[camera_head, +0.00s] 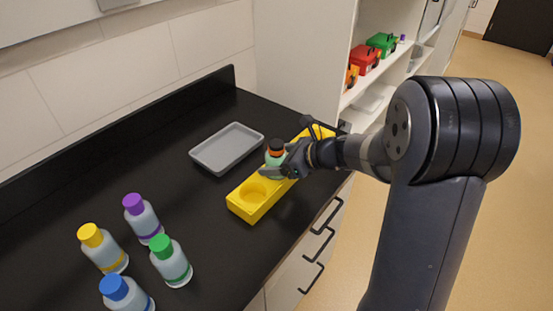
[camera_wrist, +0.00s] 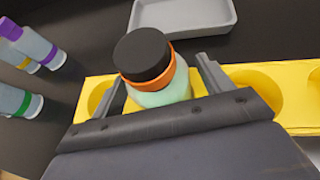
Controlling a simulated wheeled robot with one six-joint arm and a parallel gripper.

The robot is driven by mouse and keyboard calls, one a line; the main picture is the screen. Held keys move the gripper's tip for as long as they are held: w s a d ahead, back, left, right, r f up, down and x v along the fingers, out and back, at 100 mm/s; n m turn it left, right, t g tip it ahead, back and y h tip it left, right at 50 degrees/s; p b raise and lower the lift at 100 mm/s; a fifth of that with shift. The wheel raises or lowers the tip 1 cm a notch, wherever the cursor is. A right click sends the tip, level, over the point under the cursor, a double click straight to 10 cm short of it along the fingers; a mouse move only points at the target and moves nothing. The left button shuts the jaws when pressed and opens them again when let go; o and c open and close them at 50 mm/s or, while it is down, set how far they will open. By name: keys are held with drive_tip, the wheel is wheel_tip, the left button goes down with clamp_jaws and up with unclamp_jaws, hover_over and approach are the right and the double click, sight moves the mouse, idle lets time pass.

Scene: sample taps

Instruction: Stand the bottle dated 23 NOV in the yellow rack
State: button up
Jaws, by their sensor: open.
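A bottle with a black cap, an orange ring and a pale green body (camera_head: 276,149) is upright at the middle of the yellow rack (camera_head: 243,205). In the wrist view the bottle (camera_wrist: 162,94) is between round holes of the rack (camera_wrist: 298,75). Its base is hidden, so I cannot tell how deep it sits. No date is readable on it. My gripper (camera_head: 277,170) is open, with one finger on each side of the bottle; both fingers show in the wrist view (camera_wrist: 163,84), apparently apart from it.
A grey tray (camera_head: 228,148) lies behind the rack on the black counter (camera_head: 110,180). Bottles with purple (camera_head: 142,220), yellow (camera_head: 103,249), green (camera_head: 171,262) and blue (camera_head: 126,295) caps stand at the front left. White shelves (camera_head: 300,60) rise beyond the counter's far end.

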drive_tip(key=shift+d+r, duration=0.15)
drive_tip(key=shift+r, duration=0.1)
drive_tip(key=v, duration=1.1)
drive_tip(key=shift+s+d, duration=0.2)
drive_tip(key=shift+d, duration=0.05)
drive_tip(key=shift+r, duration=0.1)
drive_tip(key=x, duration=1.2)
drive_tip(key=shift+r, duration=1.15)
drive_tip(key=shift+f, duration=0.15)
